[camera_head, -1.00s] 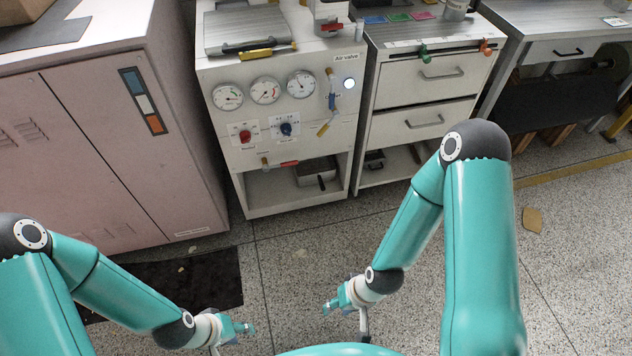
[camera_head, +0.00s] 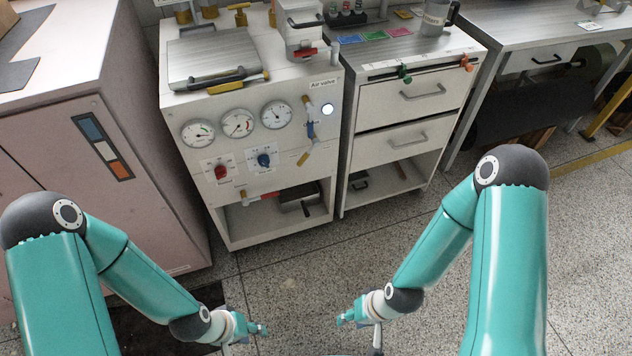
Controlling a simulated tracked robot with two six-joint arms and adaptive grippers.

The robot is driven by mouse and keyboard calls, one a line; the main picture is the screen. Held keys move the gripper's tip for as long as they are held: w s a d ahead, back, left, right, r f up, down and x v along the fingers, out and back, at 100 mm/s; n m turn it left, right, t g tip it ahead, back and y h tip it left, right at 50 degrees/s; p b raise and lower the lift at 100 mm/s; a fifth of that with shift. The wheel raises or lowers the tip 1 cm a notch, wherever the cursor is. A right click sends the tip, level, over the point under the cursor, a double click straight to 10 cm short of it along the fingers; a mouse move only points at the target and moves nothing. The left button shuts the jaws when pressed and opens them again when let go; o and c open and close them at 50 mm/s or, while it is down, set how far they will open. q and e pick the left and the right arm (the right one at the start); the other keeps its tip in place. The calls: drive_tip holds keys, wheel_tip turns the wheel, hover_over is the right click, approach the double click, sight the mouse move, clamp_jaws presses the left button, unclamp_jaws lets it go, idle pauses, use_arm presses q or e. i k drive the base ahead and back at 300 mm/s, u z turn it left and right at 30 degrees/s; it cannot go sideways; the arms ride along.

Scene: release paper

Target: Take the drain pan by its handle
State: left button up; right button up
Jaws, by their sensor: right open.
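The drain pan appears to be the small grey metal box (camera_head: 296,194) in the open lower bay of the white gauge cabinet (camera_head: 240,240). A dark handle (camera_head: 307,209) sticks out at its front, toward me. My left gripper (camera_head: 262,330) is at the bottom of the view, below and in front of the bay, apart from the pan; its finger gap is too small to make out. My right gripper (camera_head: 343,319) is open and empty, also low in front of the cabinet and a little right of the pan.
A yellow valve with a red handle (camera_head: 262,197) hangs at the bay's upper front edge. A pink cabinet (camera_head: 60,150) stands at the left, a drawer unit (camera_head: 385,130) and workbench (camera_head: 540,20) at the right. The speckled floor (camera_head: 300,285) before the cabinet is clear.

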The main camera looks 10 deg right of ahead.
sight(303, 196)
drive_tip(key=z, duration=0.05)
drive_tip(key=i, duration=1.15)
drive_tip(key=u, duration=0.4)
